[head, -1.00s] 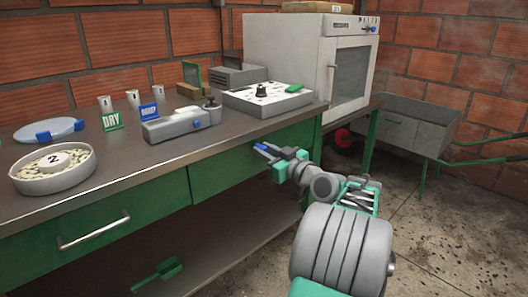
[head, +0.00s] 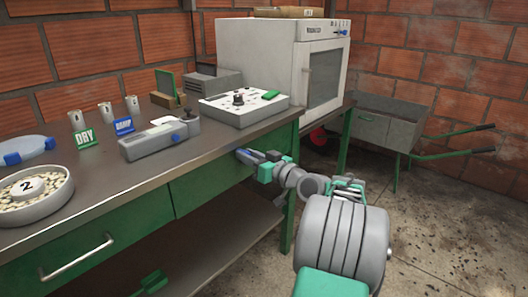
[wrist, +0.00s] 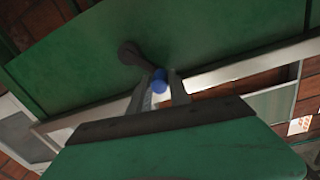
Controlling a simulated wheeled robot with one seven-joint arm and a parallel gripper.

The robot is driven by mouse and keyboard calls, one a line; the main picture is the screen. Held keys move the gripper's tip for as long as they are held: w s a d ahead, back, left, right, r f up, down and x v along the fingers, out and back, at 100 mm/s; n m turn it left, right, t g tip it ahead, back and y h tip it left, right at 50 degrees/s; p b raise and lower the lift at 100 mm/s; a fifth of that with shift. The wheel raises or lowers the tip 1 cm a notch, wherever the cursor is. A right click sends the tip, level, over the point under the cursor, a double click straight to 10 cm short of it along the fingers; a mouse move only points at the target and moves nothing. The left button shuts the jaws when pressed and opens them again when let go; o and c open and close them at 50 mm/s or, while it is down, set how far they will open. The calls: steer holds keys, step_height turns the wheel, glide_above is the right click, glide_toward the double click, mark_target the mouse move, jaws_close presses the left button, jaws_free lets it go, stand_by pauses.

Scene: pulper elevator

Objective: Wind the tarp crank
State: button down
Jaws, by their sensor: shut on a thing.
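The crank (wrist: 133,54) shows in the wrist view as a short dark arm on a green panel (wrist: 210,40). It has a rounded blue knob (wrist: 159,77) at its near end. My gripper (wrist: 160,88) is shut on this knob, with one finger on each side. In the head view my gripper (head: 250,157) is at the front of the green bench, near its right end. The crank arm cannot be made out there. No tarp can be made out.
The bench top (head: 150,178) holds a white dish (head: 38,206), a grey meter (head: 160,138) and a control box (head: 242,106). A white oven (head: 270,65) stands behind to the right. A wheelbarrow (head: 385,127) is at the far right, with open floor before it.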

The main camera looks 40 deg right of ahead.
steer(key=c, duration=1.2)
jaws_free()
steer(key=shift+c, duration=0.2)
steer(key=s+d+p, duration=0.1)
steer(key=s, duration=0.6)
steer(key=shift+s, duration=0.4)
steer(key=shift+c, duration=0.4)
